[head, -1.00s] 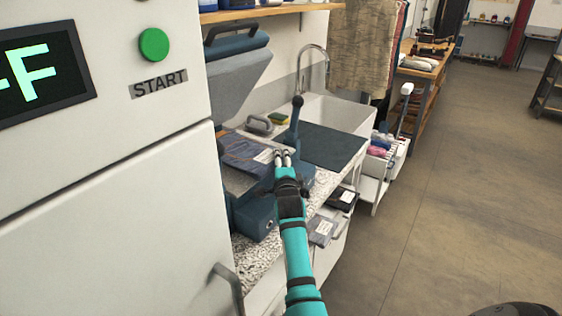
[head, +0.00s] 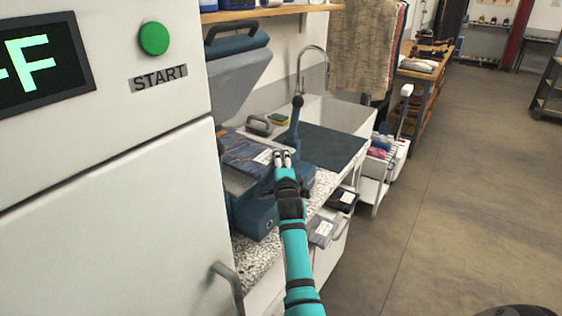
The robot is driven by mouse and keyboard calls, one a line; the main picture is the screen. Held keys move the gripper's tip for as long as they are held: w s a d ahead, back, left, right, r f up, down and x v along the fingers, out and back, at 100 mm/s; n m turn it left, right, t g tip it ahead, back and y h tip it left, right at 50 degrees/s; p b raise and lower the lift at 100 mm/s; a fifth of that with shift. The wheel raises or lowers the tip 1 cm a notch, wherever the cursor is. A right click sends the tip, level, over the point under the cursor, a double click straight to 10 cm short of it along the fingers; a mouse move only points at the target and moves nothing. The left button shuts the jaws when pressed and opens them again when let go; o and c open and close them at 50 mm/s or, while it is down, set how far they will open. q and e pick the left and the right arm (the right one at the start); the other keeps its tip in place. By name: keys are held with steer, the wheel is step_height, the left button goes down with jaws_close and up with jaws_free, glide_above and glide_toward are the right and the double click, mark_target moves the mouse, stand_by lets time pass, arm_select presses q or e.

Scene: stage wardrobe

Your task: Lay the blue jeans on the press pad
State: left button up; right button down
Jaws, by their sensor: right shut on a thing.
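The folded blue jeans (head: 243,153), dark blue with a white label, are over the blue press on the counter. The grey press pad (head: 236,183) shows along their near edge. I cannot tell whether the jeans rest fully on the pad or hang just above it. The press's upper plate (head: 236,72) is raised behind them. My right gripper (head: 282,156) is shut on the right edge of the jeans, beside the label. My left gripper is not in view.
The press lever (head: 295,122) stands upright just behind my right gripper. A dark mat (head: 325,146) lies in front of the sink (head: 343,112). Packets (head: 320,231) sit below the counter's front edge. A white cabinet (head: 110,200) fills the left. The floor at right is clear.

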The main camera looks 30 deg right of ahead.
steer(key=c, duration=0.9)
jaws_free()
step_height(320, 180, down, 2)
steer(key=shift+f, duration=0.2)
steer(key=shift+r, duration=0.35)
